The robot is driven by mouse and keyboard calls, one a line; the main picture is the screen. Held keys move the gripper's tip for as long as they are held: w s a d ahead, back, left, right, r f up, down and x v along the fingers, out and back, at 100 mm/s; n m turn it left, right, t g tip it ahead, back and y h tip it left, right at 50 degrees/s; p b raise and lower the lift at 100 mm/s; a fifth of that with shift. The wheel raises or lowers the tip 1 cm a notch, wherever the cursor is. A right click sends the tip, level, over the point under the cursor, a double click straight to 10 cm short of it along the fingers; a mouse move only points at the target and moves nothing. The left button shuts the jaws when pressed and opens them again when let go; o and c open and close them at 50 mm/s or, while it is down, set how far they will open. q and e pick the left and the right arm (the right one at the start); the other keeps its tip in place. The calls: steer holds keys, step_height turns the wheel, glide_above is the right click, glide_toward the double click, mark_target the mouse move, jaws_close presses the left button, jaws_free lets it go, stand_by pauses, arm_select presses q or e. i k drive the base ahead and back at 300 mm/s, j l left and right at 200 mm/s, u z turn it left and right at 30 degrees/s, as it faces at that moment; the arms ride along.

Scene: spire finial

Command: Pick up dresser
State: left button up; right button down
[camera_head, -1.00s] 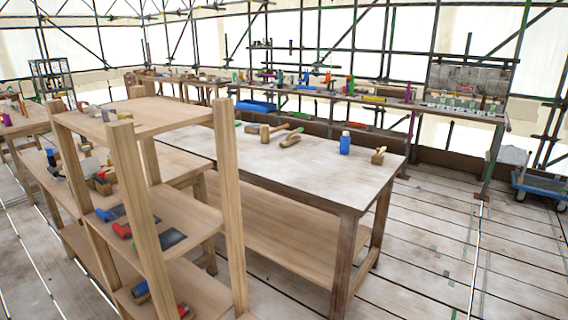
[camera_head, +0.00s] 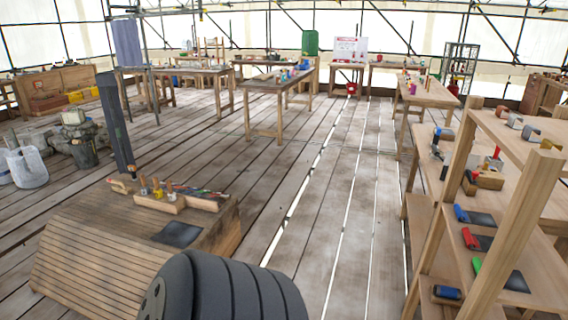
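I cannot tell which object is the dresser. Several small tools with wooden handles stand in a wooden block (camera_head: 160,202) on a low slatted platform (camera_head: 100,255) at the lower left, too small to name surely. More small tools sit on the shelf unit at the right, among them red (camera_head: 470,238) and blue (camera_head: 461,213) handled ones. Neither gripper shows. A dark ribbed part of my own arm fills the bottom centre and hides the floor behind it.
A wooden shelf unit (camera_head: 530,195) stands close at the right. Workbenches with tools stand further back, one at the centre (camera_head: 275,82). A white bucket (camera_head: 27,167) and a dark post (camera_head: 115,125) are at the left. The plank floor (camera_head: 330,190) between is clear.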

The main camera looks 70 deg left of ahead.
mark_target(119, 186)
steer(key=u, duration=3.6)
steer(key=i+j+u, duration=0.15)
steer(key=u, duration=0.25)
steer(key=i+u, duration=0.55)
steer(key=i, duration=0.75)
steer(key=i+l+u, duration=0.15)
steer(key=i, duration=2.75)
steer(key=i+z, duration=0.2)
steer(key=i, duration=0.25)
steer(key=i+j+z, duration=0.2)
steer(key=i, duration=0.3)
steer(key=i+z, duration=0.2)
steer(key=i, duration=0.25)
steer(key=i+j+z, duration=0.15)
steer(key=i+j, duration=0.15)
steer(key=i, duration=0.15)
